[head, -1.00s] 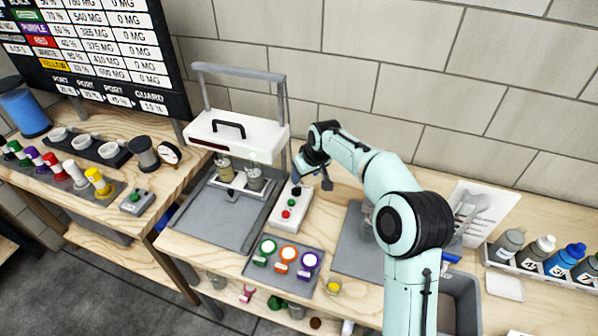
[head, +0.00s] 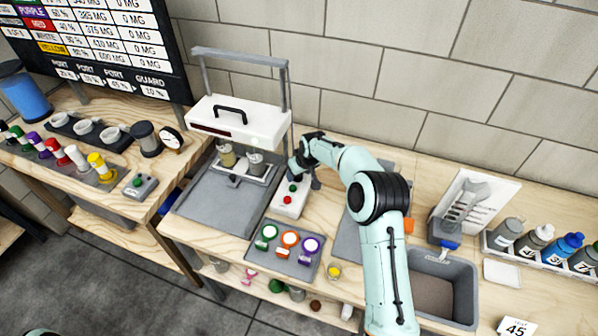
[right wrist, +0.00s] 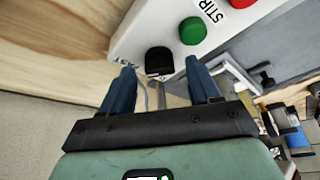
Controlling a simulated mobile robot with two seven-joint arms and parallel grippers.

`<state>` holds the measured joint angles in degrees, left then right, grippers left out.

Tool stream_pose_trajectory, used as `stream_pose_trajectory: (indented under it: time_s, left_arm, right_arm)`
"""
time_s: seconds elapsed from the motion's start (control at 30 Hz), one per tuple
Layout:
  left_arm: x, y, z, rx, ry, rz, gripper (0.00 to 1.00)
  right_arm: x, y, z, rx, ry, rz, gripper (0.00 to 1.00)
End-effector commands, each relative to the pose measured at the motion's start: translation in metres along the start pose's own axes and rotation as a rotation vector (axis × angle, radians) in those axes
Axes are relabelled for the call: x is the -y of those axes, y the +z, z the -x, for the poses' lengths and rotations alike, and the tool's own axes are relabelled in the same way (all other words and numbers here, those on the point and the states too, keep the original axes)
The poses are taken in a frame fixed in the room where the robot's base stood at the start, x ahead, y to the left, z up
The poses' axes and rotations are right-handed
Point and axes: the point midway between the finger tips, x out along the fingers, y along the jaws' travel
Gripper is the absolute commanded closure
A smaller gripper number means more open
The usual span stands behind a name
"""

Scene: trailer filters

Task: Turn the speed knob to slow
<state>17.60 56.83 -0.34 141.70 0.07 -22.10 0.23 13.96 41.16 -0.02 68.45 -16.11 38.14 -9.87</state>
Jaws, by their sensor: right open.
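The white control box (head: 290,198) stands on the bench, with a green button and a red button on its top. In the right wrist view the black speed knob (right wrist: 159,60) sits at the near end of the box, by a partly covered label ending in "AST". The green button (right wrist: 192,31) is beyond it. My right gripper (right wrist: 160,68) is open, its two blue fingers on either side of the knob; contact cannot be told. In the head view my right gripper (head: 299,171) is at the box's back end and hides the knob. My left gripper is out of view.
A white stirrer head (head: 240,122) on a grey frame stands left of the box, above two cups. A tray with green, orange and purple ringed pieces (head: 287,244) lies in front. A grey bin (head: 440,286) and a bottle rack (head: 540,252) are at right.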

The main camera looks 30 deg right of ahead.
Motion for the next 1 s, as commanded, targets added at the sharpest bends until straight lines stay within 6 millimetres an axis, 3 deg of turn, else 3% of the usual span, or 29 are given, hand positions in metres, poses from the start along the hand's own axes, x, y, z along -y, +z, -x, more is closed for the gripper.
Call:
stream_pose_trajectory:
  time_s: [0.37,0.5,0.53,1.0]
  left_arm:
    - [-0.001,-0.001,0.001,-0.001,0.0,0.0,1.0]
    - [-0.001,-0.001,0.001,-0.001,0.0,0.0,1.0]
    - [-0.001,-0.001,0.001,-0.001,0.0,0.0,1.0]
    - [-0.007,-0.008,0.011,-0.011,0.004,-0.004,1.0]
  right_arm:
    - [0.0,0.001,-0.006,0.0,0.0,0.0,0.42]
    - [0.0,0.001,-0.006,0.0,0.0,0.0,0.87]
    - [0.0,0.001,-0.006,0.0,0.0,0.0,0.95]
    - [-0.002,-0.001,-0.004,0.0,-0.037,0.083,0.94]
